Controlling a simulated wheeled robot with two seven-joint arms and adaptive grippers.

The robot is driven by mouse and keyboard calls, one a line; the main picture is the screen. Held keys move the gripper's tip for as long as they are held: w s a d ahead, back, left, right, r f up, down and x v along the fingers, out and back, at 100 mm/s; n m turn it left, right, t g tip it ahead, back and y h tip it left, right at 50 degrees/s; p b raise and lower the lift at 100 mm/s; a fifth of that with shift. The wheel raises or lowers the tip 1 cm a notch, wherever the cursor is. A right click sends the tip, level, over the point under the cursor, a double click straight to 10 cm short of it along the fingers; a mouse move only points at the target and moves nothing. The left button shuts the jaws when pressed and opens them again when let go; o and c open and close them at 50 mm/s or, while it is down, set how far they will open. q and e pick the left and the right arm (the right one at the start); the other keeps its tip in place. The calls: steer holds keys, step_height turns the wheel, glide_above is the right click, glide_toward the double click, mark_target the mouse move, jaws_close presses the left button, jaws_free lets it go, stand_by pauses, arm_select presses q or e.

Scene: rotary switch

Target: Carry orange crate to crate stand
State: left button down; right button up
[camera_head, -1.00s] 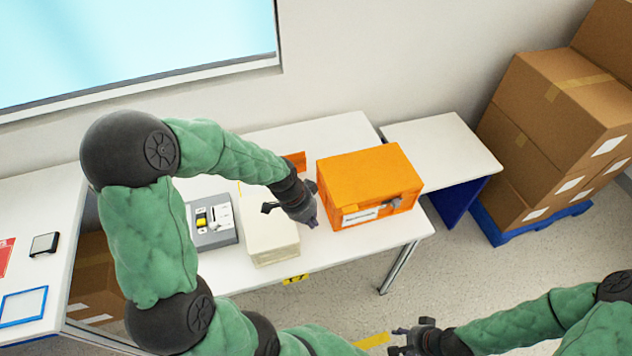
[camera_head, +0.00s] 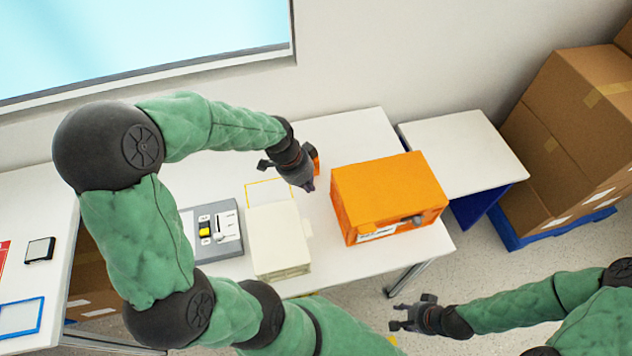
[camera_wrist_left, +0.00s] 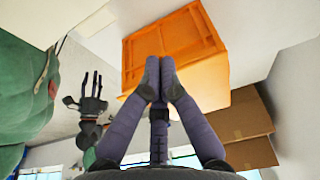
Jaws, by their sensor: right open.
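The orange crate (camera_head: 378,190) stands on the white table, with a grey knob or latch and a white label on its front. It also shows in the left wrist view (camera_wrist_left: 175,40), behind my fingertips. A low white stand with a blue base (camera_head: 465,152) is to the right of the table; it looks like the crate stand. My left gripper (camera_head: 308,186) is just left of the crate, apart from it in the head view. Its fingers (camera_wrist_left: 161,80) are close together with nothing seen between them. My right gripper (camera_head: 398,318) is open and empty, in front of the table.
A grey switch box (camera_head: 220,238) and a cream block (camera_head: 278,243) are on the table left of the crate. A small orange piece (camera_head: 315,160) lies behind my left gripper. Cardboard boxes (camera_head: 565,125) on a blue pallet stand at the right.

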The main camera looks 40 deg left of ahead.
mark_target(372, 183)
arm_select(q)
steer(key=w+d+f+b, duration=0.3)
steer(key=w+d+f, duration=0.1)
steer(key=f, duration=0.4)
steer(key=shift+w+d+f, duration=0.15)
steer(key=shift+w+d, duration=0.05)
steer(key=shift+w, duration=0.2)
steer(key=w+d, duration=0.5)
steer(key=w, duration=0.1)
steer(key=w+d, duration=0.3)
steer(key=w, duration=0.1)
steer(key=shift+w+d, duration=0.1)
steer(key=shift+d, duration=0.25)
